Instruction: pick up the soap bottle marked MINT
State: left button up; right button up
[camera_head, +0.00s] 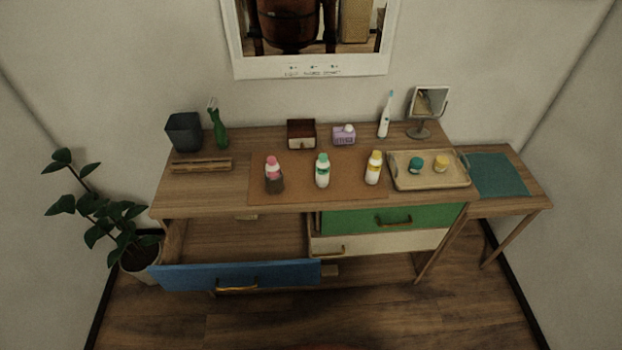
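Three bottles stand upright in a row on the brown mat (345,190) on the dresser top. The left bottle (273,175) has a pink cap and a dark lower part. The middle bottle (322,171) is white with a green cap and green label. The right bottle (374,168) is white with a yellow cap and yellow label. The lettering is too small to read, so I cannot tell which one is marked MINT. Neither of my grippers is in view.
The blue drawer (235,275) at lower left is pulled open; the green drawer (393,219) is shut. A tray (400,182) with two small jars lies right of the bottles.

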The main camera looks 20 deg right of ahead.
aim_at(323, 165)
jog(key=k, duration=0.5)
jog(key=z, duration=1.3)
jog(key=i, duration=1.2)
jog(key=u, duration=2.1)
